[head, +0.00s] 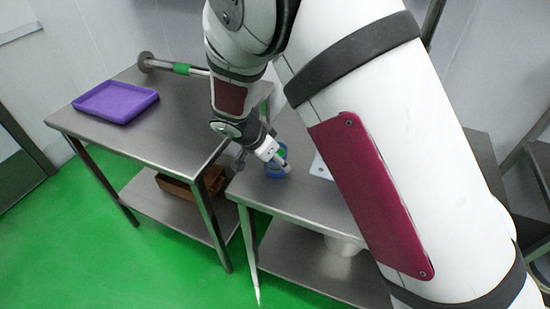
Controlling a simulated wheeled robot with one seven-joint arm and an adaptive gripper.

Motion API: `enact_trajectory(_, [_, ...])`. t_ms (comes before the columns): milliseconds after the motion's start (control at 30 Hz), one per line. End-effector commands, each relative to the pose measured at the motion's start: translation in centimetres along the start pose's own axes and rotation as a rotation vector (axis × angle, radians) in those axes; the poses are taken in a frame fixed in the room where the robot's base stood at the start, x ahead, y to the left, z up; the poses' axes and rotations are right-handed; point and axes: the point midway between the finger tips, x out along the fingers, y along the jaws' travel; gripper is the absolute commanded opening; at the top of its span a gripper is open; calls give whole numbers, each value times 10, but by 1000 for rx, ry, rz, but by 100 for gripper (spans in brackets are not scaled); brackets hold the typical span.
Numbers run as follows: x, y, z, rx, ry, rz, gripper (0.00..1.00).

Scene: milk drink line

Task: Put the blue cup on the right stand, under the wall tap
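The blue cup (272,173) is on or just above the left end of the right steel table, at my gripper (279,160). The gripper reaches down over the cup and hides much of it. I cannot tell whether the fingers are closed on it or whether the cup touches the table. A metal pipe with a green band (181,68) comes from a round wall flange above the left table; I cannot tell whether it is the wall tap. A white piece (320,168) on the right table is mostly hidden by my arm. I cannot make out the right stand for certain.
A purple tray (116,101) lies on the left steel table (165,138). A brown box (178,187) is on its lower shelf. The right steel table (305,202) has a lower shelf with a white container (342,246). My arm covers much of the right side.

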Motion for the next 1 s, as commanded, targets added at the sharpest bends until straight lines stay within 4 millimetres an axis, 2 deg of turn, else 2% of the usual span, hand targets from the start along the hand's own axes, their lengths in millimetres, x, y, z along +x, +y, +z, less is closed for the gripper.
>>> enact_trajectory(333, [-1, 0, -1, 1, 0, 0, 66])
enact_trajectory(467, [-10, 0, -2, 0, 0, -2, 66])
enact_trajectory(567, [-26, -1, -2, 2, 0, -4, 66])
enact_trajectory(800, [-76, -1, -2, 2, 0, -4, 66])
enact_trajectory(1000, [-108, -1, -2, 2, 0, -2, 66])
